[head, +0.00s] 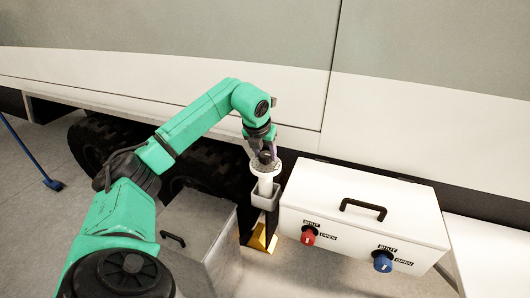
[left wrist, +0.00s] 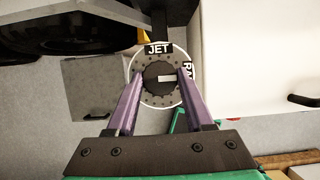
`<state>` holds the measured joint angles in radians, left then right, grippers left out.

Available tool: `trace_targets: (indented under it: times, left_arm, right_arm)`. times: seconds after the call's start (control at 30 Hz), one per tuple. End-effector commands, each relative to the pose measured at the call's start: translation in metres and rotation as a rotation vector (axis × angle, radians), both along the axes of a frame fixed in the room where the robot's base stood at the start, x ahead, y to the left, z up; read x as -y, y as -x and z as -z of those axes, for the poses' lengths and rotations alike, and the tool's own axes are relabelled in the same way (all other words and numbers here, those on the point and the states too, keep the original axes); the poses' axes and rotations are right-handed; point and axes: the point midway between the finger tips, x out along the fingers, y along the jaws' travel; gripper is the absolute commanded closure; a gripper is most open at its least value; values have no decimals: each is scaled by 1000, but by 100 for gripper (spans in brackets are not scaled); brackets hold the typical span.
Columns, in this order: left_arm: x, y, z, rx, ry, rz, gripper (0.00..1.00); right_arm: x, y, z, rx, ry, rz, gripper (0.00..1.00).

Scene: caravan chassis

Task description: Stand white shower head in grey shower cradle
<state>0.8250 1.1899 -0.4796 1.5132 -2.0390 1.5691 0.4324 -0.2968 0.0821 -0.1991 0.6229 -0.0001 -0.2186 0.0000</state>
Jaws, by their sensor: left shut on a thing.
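The white shower head (head: 265,185) is upright, with its round face on top and its stem pointing down. My left gripper (head: 264,157) is above it, shut on the dark hub in the middle of the face. In the left wrist view the face (left wrist: 147,100) shows a ring of dark dots and the label JET, with a second label partly cut off, between the purple fingers of my gripper (left wrist: 159,76). The grey shower cradle (head: 265,201) is directly below; the stem's lower end reaches its opening. I cannot tell how deep it sits. My right gripper is out of view.
A white box (head: 365,205) with a black handle, a red knob (head: 309,236) and a blue knob (head: 383,262) stands right of the cradle. A grey box (head: 196,222) is to the left. A yellow wedge (head: 259,240) lies below. The caravan wall (head: 420,130) is behind.

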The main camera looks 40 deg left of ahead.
Motion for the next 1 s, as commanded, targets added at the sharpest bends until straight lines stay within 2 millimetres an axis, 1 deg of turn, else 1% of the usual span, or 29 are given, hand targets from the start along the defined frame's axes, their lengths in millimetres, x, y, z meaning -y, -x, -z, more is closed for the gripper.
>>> trace_targets:
  times: [0.07, 0.17, 0.2, 0.23, 0.27, 0.53, 0.67, 0.77, 0.9, 1.0]
  left_arm:
    - [0, 0, 0, 1, 1, 0, 100]
    - [0, 0, 2, 0, 0, 0, 100]
    - [0, 0, 2, -1, 0, 0, 32]
    - [0, 0, 2, -1, 0, 0, 21]
    - [0, 0, 2, -1, 0, 0, 18]
    - [0, 0, 1, -1, 0, 0, 18]
    - [1, 2, -6, 0, 0, 0, 18]
    - [3, 8, -22, 4, 0, 1, 18]
    - [8, 22, -58, 5, 0, 1, 18]
    - [12, 31, -83, 5, 1, 1, 18]
  right_arm:
    - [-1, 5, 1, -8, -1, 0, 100]
    - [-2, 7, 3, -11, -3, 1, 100]
    - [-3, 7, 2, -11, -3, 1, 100]
    - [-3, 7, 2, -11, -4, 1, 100]
    - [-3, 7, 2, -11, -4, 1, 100]
    - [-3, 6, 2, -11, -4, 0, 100]
    - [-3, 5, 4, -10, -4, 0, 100]
    - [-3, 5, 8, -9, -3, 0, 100]
    - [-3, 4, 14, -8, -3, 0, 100]
    - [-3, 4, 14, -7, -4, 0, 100]
